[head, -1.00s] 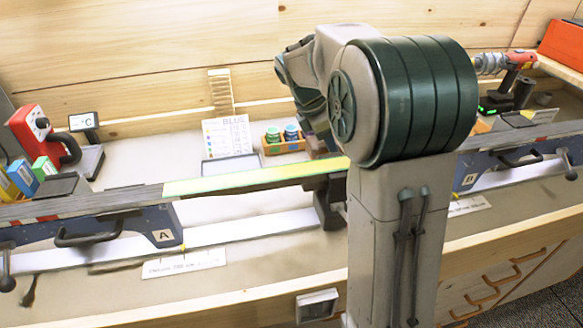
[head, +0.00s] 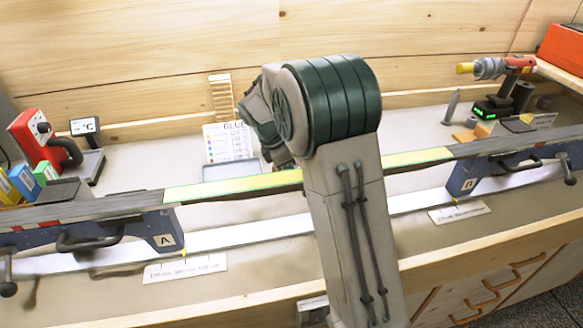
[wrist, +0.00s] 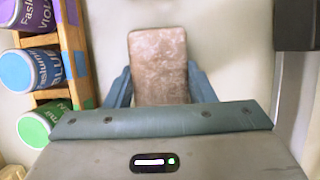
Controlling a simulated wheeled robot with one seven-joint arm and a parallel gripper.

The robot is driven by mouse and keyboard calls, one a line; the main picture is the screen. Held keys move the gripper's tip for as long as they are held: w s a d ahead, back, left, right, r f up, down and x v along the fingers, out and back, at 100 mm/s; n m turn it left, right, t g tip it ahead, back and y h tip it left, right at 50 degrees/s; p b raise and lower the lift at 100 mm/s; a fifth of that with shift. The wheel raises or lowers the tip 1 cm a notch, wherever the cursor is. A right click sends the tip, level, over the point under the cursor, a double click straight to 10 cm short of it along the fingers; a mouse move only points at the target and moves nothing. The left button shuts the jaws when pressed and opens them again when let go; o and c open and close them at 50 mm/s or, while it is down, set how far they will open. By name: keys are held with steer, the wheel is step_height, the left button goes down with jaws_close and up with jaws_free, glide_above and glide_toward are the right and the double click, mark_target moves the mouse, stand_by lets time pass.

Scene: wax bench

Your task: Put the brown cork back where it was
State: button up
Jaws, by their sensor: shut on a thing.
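The brown cork (wrist: 158,48) is a mottled brown block with rounded corners, seen in the wrist view. My gripper (wrist: 159,78) is shut on it, with one blue-grey finger along each long side. Pale bench surface shows around the cork; I cannot tell how high it is held above it. In the head view my arm hides both the gripper and the cork.
A wooden rack (wrist: 78,45) with purple, blue and green jars stands close left of my gripper. A dark object (wrist: 300,25) is at upper right. In the head view a ski (head: 235,187) spans the bench front; a colour chart (head: 226,142) stands behind.

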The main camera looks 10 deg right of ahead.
steer(key=o, duration=1.1)
steer(key=shift+f, duration=0.1)
steer(key=v, duration=1.2)
steer(key=shift+p, duration=0.3)
